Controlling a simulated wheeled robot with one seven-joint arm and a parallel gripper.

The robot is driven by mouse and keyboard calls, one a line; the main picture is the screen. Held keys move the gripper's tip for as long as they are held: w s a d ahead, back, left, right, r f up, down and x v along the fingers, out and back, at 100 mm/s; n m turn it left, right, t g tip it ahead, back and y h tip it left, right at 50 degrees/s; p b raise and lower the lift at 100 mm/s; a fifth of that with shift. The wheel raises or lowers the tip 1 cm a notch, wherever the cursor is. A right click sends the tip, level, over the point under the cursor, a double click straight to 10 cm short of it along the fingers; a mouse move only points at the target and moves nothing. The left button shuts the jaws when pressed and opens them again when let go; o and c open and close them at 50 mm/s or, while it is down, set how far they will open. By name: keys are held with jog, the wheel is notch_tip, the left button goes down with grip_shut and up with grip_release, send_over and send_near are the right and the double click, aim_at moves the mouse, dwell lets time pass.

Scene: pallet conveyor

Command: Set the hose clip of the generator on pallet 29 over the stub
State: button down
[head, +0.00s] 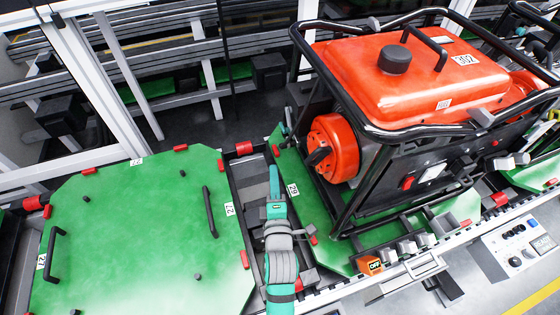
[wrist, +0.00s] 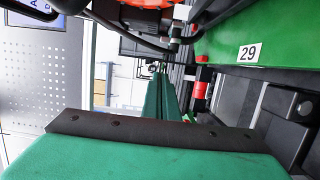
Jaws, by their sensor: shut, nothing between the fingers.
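The generator (head: 410,85) has an orange tank in a black tube frame, with a plate reading 302. It stands on the green pallet 29 (head: 322,238), whose number also shows in the wrist view (wrist: 248,53). An orange round housing (head: 332,148) faces left on the generator. I cannot make out the hose clip or the stub in either view. My gripper (head: 274,176) is shut and empty, over the gap at the pallet's left edge. In the wrist view its green fingers (wrist: 161,72) point towards dark tubes below an orange part of the generator.
A green pallet 27 (head: 140,235) with two black handles and no load lies to the left. Red blocks and rails line the conveyor. A white control panel (head: 520,240) is at the right. A metal guard frame (head: 110,75) stands behind. The generator's frame is close to my gripper's right.

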aim_at(288, 143)
jog(key=w+d, duration=0.2)
jog(key=w, duration=0.8)
jog(key=shift+w+d, duration=0.25)
jog(key=shift+d, duration=0.05)
